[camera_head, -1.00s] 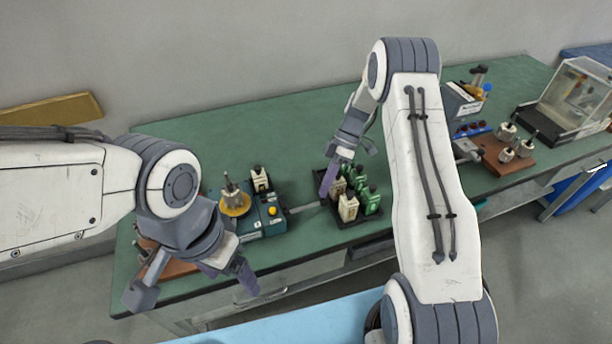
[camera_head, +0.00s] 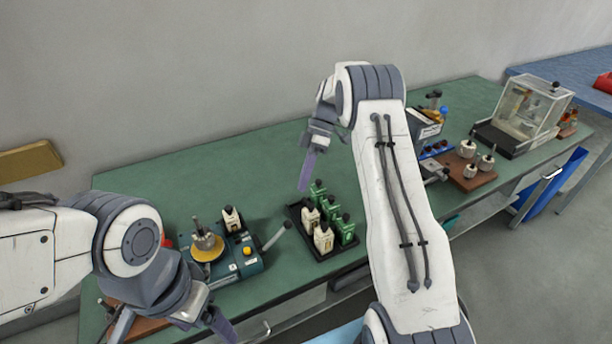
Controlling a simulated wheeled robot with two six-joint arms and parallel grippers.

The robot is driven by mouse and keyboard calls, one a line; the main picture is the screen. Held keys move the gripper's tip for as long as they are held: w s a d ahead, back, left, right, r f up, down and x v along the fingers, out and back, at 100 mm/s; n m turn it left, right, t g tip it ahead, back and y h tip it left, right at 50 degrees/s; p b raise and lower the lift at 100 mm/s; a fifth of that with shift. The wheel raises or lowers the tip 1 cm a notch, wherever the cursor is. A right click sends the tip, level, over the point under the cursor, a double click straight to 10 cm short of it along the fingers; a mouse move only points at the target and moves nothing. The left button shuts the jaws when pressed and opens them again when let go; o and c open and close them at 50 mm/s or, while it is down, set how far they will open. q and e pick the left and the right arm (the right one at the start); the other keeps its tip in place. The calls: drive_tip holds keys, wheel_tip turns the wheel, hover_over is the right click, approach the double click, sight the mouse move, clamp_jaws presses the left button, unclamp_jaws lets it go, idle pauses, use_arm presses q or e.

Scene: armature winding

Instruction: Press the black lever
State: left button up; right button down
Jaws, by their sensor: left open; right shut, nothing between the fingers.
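A teal winding machine (camera_head: 240,262) stands on the green bench at the left, with a yellow disc and metal shaft on top. A lever with a grey rod and black knob (camera_head: 288,225) sticks out from its right side, tilted up to the right. My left gripper (camera_head: 170,326) is open in front of the machine, at the bottom edge of the view, apart from the lever. My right gripper (camera_head: 304,184) is shut and empty, pointing down, above and behind the lever and the black tray.
A black tray (camera_head: 291,211) with several white and green bottles stands right of the lever. At the right are a brown board (camera_head: 482,181) with metal parts and a clear case (camera_head: 540,112). The bench (camera_head: 210,170) behind the machine is clear.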

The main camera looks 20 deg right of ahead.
drive_tip(key=shift+v, duration=1.05)
drive_tip(key=shift+f, duration=0.1)
